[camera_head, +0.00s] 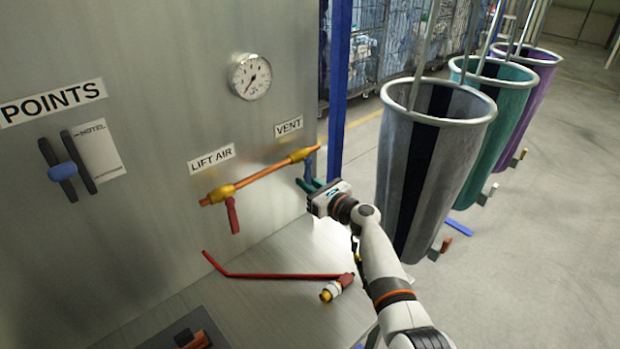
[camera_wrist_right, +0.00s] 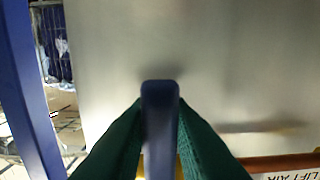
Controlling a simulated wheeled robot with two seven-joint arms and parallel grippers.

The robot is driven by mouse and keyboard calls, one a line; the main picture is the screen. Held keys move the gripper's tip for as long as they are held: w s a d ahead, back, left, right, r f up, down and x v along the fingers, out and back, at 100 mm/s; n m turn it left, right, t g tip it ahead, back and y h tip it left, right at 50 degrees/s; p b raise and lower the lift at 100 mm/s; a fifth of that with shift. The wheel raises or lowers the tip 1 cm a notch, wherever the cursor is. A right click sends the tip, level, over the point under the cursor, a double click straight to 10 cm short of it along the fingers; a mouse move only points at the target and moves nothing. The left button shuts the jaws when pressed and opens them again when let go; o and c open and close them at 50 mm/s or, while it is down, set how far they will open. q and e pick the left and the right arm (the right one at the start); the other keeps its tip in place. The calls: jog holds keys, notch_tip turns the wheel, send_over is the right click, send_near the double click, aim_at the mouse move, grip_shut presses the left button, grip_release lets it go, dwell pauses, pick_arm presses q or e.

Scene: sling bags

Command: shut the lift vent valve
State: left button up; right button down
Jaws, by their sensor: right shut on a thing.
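The vent valve (camera_head: 301,154) is a yellow body at the right end of the orange pipe, below the VENT label (camera_head: 289,126). Its blue lever (camera_head: 309,163) points down, across the pipe. My right gripper (camera_head: 310,184) has its teal fingers at the lever's lower part. In the right wrist view the blue lever (camera_wrist_right: 160,120) stands between the two teal fingers, and the gripper is shut on it. The lift air valve (camera_head: 221,193) is at the pipe's left end, with a red lever (camera_head: 233,216) hanging down. My left gripper is not in view.
A gauge (camera_head: 250,76) is on the metal panel above the pipe. A blue post (camera_head: 339,80) and a grey sling bag (camera_head: 430,150) stand right of the panel.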

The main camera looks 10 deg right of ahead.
jog(key=shift+s+a+f, duration=0.1)
dwell(0.4)
jog(key=c, duration=1.3)
grip_release()
jog(key=v, duration=1.2)
